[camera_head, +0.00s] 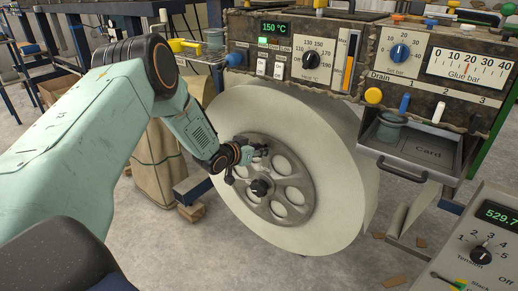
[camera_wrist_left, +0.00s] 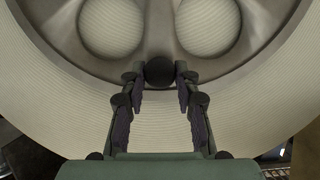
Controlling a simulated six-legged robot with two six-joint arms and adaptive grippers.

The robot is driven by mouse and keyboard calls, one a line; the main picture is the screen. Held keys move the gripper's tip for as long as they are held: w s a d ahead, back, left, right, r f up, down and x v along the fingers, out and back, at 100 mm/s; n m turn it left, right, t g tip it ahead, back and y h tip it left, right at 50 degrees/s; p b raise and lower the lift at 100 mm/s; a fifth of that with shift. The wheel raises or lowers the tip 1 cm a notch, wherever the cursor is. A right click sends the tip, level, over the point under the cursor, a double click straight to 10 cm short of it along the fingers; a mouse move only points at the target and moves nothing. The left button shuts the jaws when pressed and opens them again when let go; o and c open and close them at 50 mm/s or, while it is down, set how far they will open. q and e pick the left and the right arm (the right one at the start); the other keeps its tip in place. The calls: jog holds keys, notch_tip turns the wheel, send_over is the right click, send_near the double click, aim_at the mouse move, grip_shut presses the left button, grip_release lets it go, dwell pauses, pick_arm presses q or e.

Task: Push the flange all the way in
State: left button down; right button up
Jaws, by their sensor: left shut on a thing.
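The flange (camera_head: 284,181) is a grey metal disc with several round holes and a black centre knob (camera_head: 260,188). It sits at the middle of a large pale roll (camera_head: 348,190) below the machine panel. My left gripper (camera_head: 247,168) is at the flange's face, beside the knob in the head view. In the left wrist view the flange (camera_wrist_left: 160,30) fills the top, and the fingers (camera_wrist_left: 159,80) stand on both sides of the black knob (camera_wrist_left: 160,69), shut on it. How deep the flange sits in the roll cannot be told. My right gripper is not in view.
The control panel (camera_head: 290,68) with dials overhangs the roll. An open drawer (camera_head: 415,150) stands out at the right, with a tension box (camera_head: 487,235) in front. A brown sack (camera_head: 158,165) stands left of the roll.

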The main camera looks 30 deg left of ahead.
pick_arm(q)
jog(key=shift+w+r, duration=0.25)
jog(key=shift+r, duration=0.1)
jog(key=c, duration=1.4)
grip_release()
jog(key=shift+c, duration=0.2)
jog(key=o, duration=0.5)
jog(key=shift+f, duration=0.3)
jog(key=shift+c, duration=0.2)
jog(key=shift+s, duration=0.15)
jog(key=v, duration=1.2)
